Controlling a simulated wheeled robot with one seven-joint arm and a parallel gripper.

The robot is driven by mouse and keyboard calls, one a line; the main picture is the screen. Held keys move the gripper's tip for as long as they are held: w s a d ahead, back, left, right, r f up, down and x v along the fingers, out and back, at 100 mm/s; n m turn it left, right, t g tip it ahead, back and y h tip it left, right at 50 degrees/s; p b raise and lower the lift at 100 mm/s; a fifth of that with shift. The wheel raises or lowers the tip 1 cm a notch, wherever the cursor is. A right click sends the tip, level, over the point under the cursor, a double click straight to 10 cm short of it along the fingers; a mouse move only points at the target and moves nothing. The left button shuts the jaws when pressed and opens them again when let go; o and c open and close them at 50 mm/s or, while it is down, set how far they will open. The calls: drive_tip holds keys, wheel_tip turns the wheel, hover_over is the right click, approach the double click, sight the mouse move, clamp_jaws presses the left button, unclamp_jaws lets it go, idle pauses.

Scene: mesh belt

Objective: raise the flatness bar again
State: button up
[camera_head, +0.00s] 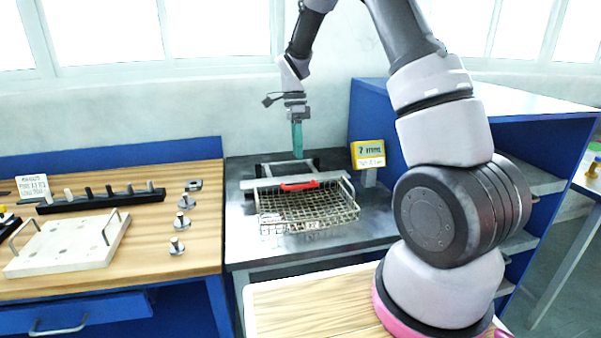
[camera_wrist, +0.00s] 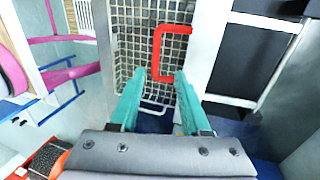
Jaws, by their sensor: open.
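The flatness bar (camera_head: 262,182) is a pale grey bar lying across the back part of a wire mesh basket. Its red handle (camera_head: 300,185) sits on its front side. In the wrist view the bar (camera_wrist: 206,45) runs up and down the picture, with the red handle (camera_wrist: 158,50) beside it over the mesh. I cannot tell the exact height gap.
A wooden bench (camera_head: 190,255) on the left holds a white tray (camera_head: 65,247), a black peg rack (camera_head: 95,202) and several small metal parts.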

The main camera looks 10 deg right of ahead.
drive_tip(key=shift+s+f+t, duration=0.55)
drive_tip(key=shift+f, duration=0.45)
drive_tip(key=shift+s+f+t, duration=0.5)
drive_tip(key=shift+f, duration=0.5)
drive_tip(key=shift+s+f+t, duration=0.55)
drive_tip(key=shift+f, duration=0.45)
